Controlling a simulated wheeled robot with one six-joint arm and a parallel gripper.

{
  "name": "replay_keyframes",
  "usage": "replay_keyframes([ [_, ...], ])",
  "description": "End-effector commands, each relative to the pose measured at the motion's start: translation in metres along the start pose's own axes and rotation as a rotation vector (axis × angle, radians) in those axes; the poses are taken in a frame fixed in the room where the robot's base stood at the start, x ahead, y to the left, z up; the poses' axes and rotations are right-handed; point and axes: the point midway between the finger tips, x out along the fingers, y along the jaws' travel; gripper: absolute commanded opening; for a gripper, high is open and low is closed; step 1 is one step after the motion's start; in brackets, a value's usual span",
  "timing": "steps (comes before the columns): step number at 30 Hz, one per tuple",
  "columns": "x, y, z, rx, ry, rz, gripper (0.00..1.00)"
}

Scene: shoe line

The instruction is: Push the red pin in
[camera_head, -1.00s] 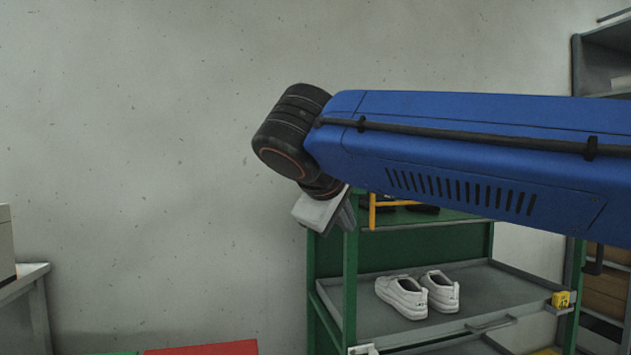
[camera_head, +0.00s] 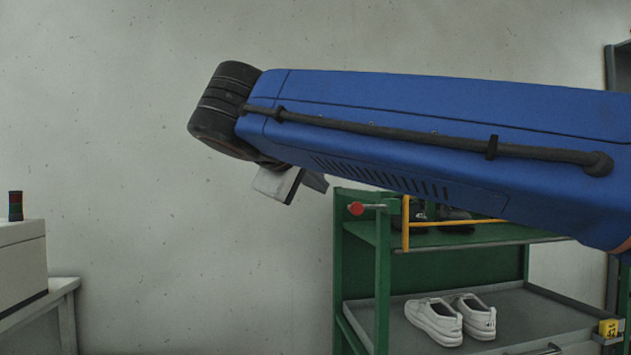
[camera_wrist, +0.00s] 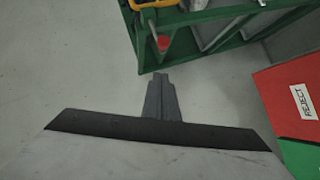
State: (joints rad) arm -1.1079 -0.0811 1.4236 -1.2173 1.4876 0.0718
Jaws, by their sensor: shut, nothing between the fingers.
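The red pin (camera_head: 355,208) is a round red knob at the upper left front corner of the green rack (camera_head: 382,280), joined to a short bar by the yellow frame (camera_head: 406,222). The red pin also shows in the wrist view (camera_wrist: 163,43), just beyond my fingertips. My gripper (camera_head: 318,183) hangs under the blue arm, left of the rack and a little higher in the picture than the pin. In the wrist view my gripper (camera_wrist: 160,77) points toward the pin, fingers together and empty, with a gap between.
White shoes (camera_head: 450,318) stand on the rack's grey lower shelf. A yellow tag (camera_head: 609,328) is on its right edge. A pale machine (camera_head: 22,262) stands at far left. In the wrist view, a red bin marked REJECT (camera_wrist: 285,85) and a green one (camera_wrist: 300,155) lie right.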

Motion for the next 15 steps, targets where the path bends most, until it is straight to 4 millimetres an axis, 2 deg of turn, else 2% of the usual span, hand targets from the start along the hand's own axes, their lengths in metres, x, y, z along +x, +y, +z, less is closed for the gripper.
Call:
replay_keyframes([
  [11,0.060,0.000,0.001,0.000,-0.003,0.001,0.00],
  [15,0.073,0.001,0.015,0.000,-0.003,0.000,0.00],
])
